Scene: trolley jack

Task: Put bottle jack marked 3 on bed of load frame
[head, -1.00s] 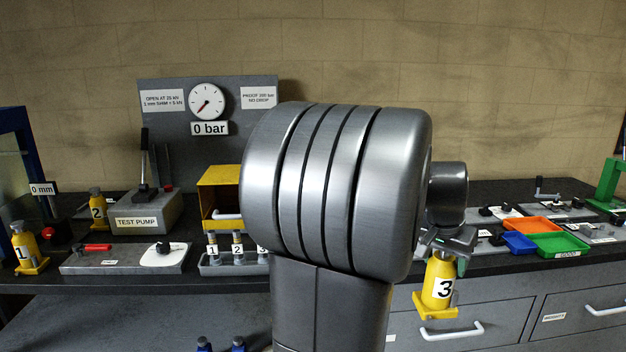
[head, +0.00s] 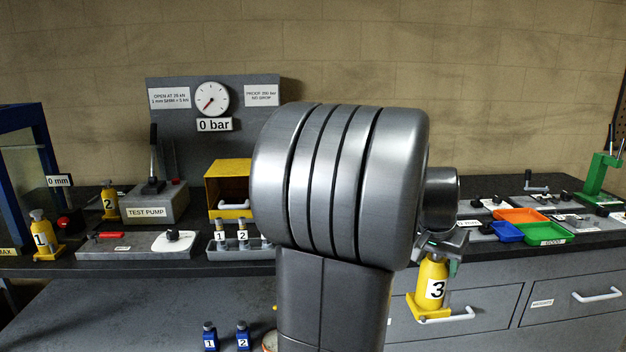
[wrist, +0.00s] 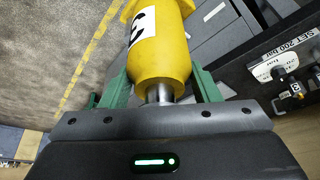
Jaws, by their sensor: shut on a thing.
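The yellow bottle jack marked 3 (head: 433,284) hangs upright from my gripper (head: 441,243), in front of the drawers and right of my arm. In the wrist view the jack (wrist: 160,55) fills the middle, with its narrow metal neck between the green fingers of my gripper (wrist: 160,90). My gripper is shut on it. The load frame (head: 28,150) is the blue frame at the far left with a 0 mm display. It is cut off by the picture edge, and its bed is mostly out of view. Jack 1 (head: 41,236) and jack 2 (head: 109,203) stand near it.
A test pump (head: 155,205), a valve plate (head: 135,246) and a yellow box (head: 226,180) stand on the left bench. Orange, blue and green trays (head: 545,233) lie on the right bench. Small blue bottles (head: 243,338) stand lower down. My arm hides the bench middle.

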